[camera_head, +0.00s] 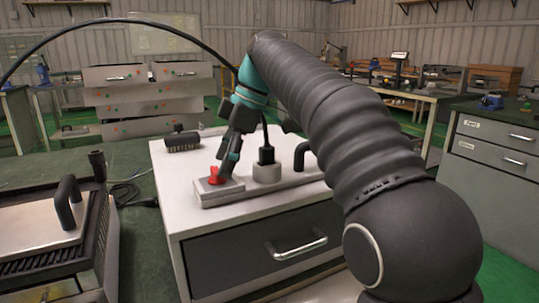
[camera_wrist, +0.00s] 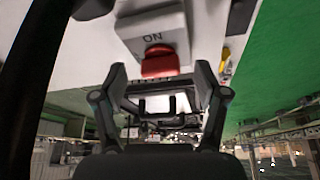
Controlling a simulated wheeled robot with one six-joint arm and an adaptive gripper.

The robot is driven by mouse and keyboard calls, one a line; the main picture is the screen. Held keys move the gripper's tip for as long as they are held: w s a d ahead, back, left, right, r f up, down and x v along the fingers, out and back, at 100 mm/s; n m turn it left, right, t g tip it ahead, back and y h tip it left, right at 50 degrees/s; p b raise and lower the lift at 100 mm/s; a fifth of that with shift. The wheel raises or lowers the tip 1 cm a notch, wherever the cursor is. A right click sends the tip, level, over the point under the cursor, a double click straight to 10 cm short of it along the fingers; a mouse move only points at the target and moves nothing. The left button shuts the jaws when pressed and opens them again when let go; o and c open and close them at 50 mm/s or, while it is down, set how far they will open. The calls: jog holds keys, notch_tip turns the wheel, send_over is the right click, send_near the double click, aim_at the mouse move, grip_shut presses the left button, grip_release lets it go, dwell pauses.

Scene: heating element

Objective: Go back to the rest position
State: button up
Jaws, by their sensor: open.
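My gripper (camera_head: 226,166) is at the red button (camera_head: 215,176), which sits at the left end of a light grey power strip (camera_head: 283,186) on a white cabinet. In the wrist view the fingers of my gripper (camera_wrist: 160,72) are apart, with the red button (camera_wrist: 159,61) between and just beyond the tips. Nothing is held. The switch block (camera_wrist: 152,33) beside the button reads "ON". I cannot tell whether the fingers touch the button. A black plug (camera_head: 266,156) stands upright in the strip's round socket.
A black brush (camera_head: 182,140) lies at the back left of the white cabinet (camera_head: 185,212). A black handle (camera_head: 301,156) rises near the strip's right end. A grill-like appliance (camera_head: 50,235) with a metal lid is on the left bench. Grey drawers (camera_head: 495,150) stand at right.

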jog(key=s+d+f+m+t+h, duration=0.1)
jog(key=s+d+f+m+t, duration=0.1)
jog(key=s+d+m, duration=0.35)
jog(key=s+d+f+m+t, duration=0.25)
jog(key=d+m, duration=0.45)
jog(key=d, duration=0.4)
jog(key=s+d+f+m+t+h, duration=0.2)
jog(key=s+d+f+m+h, duration=0.1)
jog(key=s+d+f+m, duration=0.6)
jog(key=s+d+f, duration=0.4)
jog(key=s+f, duration=0.1)
jog(key=f, duration=0.2)
jog(key=shift+s+d+f+h, duration=0.15)
jog(key=shift+f+h, duration=0.15)
jog(key=shift+f, duration=0.1)
